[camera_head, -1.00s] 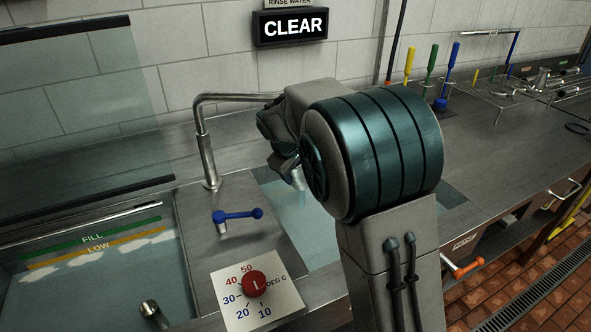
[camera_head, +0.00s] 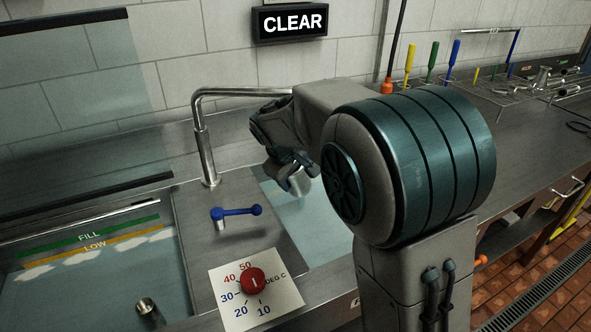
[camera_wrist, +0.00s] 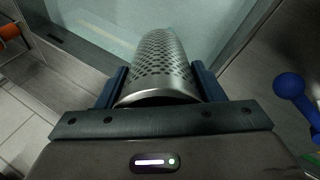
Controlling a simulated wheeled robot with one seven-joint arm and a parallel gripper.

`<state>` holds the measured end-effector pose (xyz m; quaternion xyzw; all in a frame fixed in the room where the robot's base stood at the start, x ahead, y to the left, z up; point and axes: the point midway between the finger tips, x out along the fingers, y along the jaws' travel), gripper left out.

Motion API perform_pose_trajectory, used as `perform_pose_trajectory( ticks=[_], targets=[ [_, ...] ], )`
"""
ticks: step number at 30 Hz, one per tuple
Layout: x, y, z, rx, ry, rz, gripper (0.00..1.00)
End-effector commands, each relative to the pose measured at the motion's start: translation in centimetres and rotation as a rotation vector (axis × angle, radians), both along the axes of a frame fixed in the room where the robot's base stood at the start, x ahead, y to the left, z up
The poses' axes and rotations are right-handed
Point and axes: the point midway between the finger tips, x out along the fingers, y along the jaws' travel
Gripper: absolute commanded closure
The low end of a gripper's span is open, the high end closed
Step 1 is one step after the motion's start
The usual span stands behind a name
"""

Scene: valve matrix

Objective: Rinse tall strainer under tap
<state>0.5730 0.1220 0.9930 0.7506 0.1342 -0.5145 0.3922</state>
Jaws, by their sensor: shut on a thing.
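My gripper (camera_head: 296,165) is shut on the tall strainer, a perforated metal cylinder. In the wrist view the strainer (camera_wrist: 160,70) sits between the two blue fingers and points away from the gripper. In the head view the strainer (camera_head: 298,182) is partly hidden by the gripper and hangs over the rinse basin (camera_head: 325,222). The tap (camera_head: 205,150) stands left of the gripper, its spout running right behind my wrist; the spout's outlet is hidden. The blue lever (camera_head: 236,211) lies on the steel deck left of the basin. I cannot see any running water.
A red temperature knob (camera_head: 253,280) sits on a white dial in front. A sign (camera_head: 290,22) reads CLEAR. A rack (camera_head: 505,90) with tools stands back right.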

Motion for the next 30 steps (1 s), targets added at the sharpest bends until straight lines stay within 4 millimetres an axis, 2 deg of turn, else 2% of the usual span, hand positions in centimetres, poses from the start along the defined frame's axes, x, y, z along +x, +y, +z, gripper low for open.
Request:
perform_pose_trajectory(
  ticks=[15,30],
  targets=[
    [-3.6,1.7,0.0,0.002,-0.002,0.001,0.71],
    [-3.8,1.8,0.1,0.001,-0.002,0.0,0.71]
  ],
)
